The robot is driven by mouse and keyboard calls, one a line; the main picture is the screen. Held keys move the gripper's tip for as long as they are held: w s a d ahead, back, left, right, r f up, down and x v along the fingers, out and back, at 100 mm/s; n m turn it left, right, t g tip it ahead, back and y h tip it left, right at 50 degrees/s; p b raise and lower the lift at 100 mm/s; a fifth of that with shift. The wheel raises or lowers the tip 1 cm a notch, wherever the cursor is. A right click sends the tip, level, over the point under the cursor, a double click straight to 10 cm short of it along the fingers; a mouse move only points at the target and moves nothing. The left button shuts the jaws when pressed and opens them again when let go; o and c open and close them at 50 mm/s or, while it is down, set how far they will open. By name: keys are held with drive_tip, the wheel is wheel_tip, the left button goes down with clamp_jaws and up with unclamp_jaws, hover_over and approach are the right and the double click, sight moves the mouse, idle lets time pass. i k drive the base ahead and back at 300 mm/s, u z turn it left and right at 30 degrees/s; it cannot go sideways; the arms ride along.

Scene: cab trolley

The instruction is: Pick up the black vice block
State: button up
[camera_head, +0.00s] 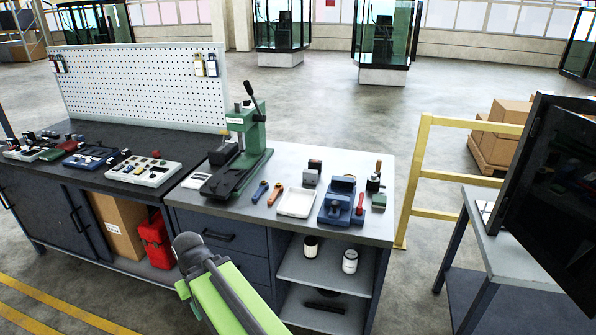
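A small black block (223,154) sits beside the green press (245,140) on the workbench, just left of its column; it looks like the black vice block, but I cannot be sure at this size. A dark flat piece (325,307) also lies on the lower shelf under the bench's right end. My arm, a lime-green link with a grey rounded end, rises at the bottom centre in front of the bench. No gripper fingers show.
The light bench top (295,155) carries a white tray (297,202), a blue fixture (342,200) and blue and orange tools. Trays and small parts crowd the dark left top. A yellow rail (425,160) and a dark cabinet on a table stand right. Floor in front is clear.

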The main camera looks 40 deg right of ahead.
sight(314, 164)
drive_tip(key=z, duration=0.15)
drive_tip(key=i, duration=0.95)
drive_tip(key=u, duration=0.05)
